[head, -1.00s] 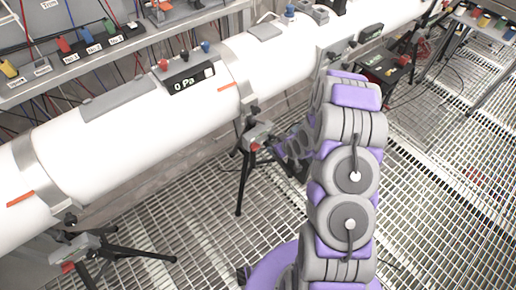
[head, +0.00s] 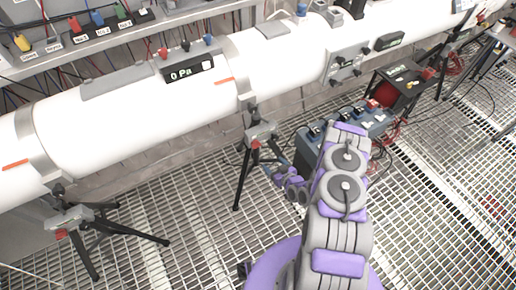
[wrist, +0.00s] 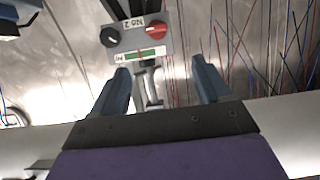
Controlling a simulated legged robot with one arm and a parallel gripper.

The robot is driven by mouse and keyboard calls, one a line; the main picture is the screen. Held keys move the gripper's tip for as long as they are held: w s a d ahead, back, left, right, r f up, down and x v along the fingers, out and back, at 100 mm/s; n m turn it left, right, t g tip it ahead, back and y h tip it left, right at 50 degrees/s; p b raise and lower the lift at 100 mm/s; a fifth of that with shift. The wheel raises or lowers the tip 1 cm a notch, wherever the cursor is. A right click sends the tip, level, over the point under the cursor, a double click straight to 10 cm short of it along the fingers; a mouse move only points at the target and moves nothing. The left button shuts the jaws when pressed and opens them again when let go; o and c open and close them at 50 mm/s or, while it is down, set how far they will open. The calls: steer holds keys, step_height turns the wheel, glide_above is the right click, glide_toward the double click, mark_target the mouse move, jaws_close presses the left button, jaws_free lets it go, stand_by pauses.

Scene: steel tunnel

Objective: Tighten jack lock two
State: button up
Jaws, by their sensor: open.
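The second jack is a tripod under the white pipe, with a grey head (head: 260,134) clamped below the pipe's middle collar. In the wrist view its grey panel (wrist: 138,42) appears upside down, labelled "No 2". The panel has a black knob (wrist: 110,37), a red knob (wrist: 156,30) and a small green gauge (wrist: 138,54). My gripper (wrist: 163,78) is open, its two blue-grey fingers apart and empty. The panel and its post show beyond and between the fingertips; the red knob is apart from them. In the head view my gripper (head: 274,166) is low, just right of the jack's head.
Another tripod jack (head: 76,217) stands at left. The white pipe (head: 110,112) crosses the back, with a "0 Pa" display (head: 187,69). A blue-grey box with knobs (head: 322,140) and a black box (head: 404,88) stand right of the jack. Cables lie around. The grating floor is open in front.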

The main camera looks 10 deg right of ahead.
mark_target(258, 146)
steer(key=b+x, duration=0.1)
steer(key=x, duration=0.4)
steer(key=b+x, duration=0.2)
steer(key=x, duration=0.3)
steer(key=b+x, duration=0.1)
steer(key=x, duration=0.4)
steer(key=shift+d, duration=0.3)
steer(key=shift+b+x, duration=0.4)
steer(key=shift+x, duration=0.4)
steer(key=shift+d, duration=0.15)
steer(key=shift+c, duration=0.3)
steer(key=c, duration=1)
